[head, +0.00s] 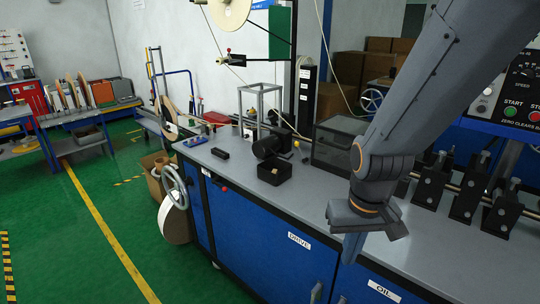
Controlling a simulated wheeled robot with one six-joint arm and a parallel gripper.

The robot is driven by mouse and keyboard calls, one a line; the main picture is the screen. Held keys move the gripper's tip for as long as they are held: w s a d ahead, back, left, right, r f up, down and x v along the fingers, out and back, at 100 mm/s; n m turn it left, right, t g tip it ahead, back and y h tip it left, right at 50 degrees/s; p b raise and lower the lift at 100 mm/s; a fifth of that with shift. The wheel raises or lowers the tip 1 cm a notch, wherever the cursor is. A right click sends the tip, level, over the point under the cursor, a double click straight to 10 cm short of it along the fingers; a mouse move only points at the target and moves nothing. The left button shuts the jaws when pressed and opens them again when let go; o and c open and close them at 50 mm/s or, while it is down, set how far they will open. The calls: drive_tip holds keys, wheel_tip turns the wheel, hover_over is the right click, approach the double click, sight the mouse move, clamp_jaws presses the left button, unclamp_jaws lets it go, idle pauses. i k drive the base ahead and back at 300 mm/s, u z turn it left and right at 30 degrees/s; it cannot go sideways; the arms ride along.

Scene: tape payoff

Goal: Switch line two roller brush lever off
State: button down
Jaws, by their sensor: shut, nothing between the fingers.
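My gripper (350,248) is shut and empty. It points down in front of the bench's front edge, over the blue cabinet doors. No lever marked as the line two roller brush lever can be made out in the head view. My arm hides part of the bench to the right.
The grey bench (235,172) carries a black motor (272,144), a dark clear-sided box (338,145) and black roller blocks (468,192). A control panel (513,105) with START and STOP buttons stands at right. A handwheel (174,186) juts from the left end.

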sight(305, 160)
drive_tip(key=k, duration=1.3)
drive_tip(key=u, duration=0.85)
drive_tip(key=i, duration=1.15)
drive_tip(key=u, duration=0.45)
drive_tip(key=i, duration=0.85)
drive_tip(key=z, duration=1.2)
drive_tip(key=i, duration=0.8)
drive_tip(key=z, duration=0.85)
